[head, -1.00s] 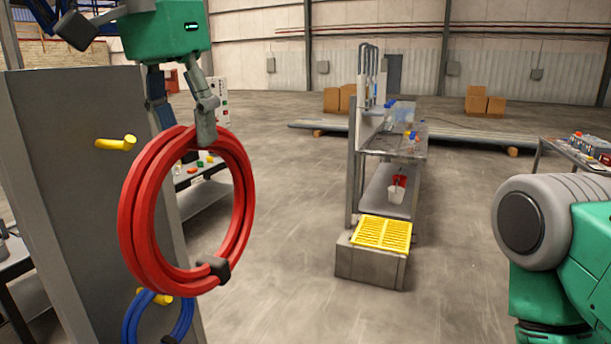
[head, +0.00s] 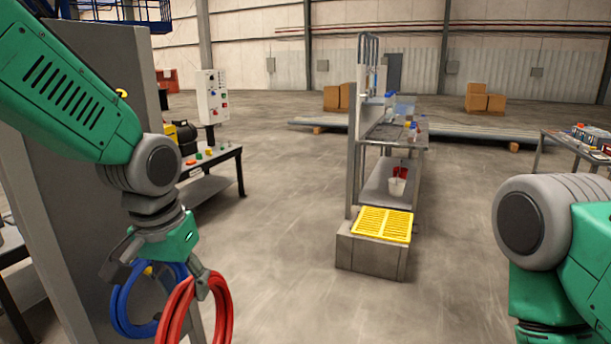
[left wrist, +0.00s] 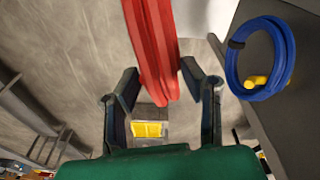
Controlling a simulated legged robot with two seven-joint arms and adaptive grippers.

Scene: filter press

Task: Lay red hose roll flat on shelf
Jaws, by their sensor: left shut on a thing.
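The red hose roll (head: 172,312) hangs from my left gripper (head: 203,284), low at the left of the head view, with its lower part cut off by the picture edge. In the left wrist view the red hose roll (left wrist: 152,45) passes upright between the two fingers of the left gripper (left wrist: 160,85). The roll hangs upright, not flat. A lower shelf (head: 375,190) of the middle bench holds a red and a white container. Another lower shelf (head: 207,188) is under the left table. I cannot tell which is meant. My right gripper is out of view.
A blue hose roll (head: 118,312) hangs on a yellow peg of the grey panel (head: 70,225), close behind the red roll; it also shows in the wrist view (left wrist: 232,75). A yellow grating (head: 384,225) tops a step before the bench. Open floor (head: 285,250) lies between.

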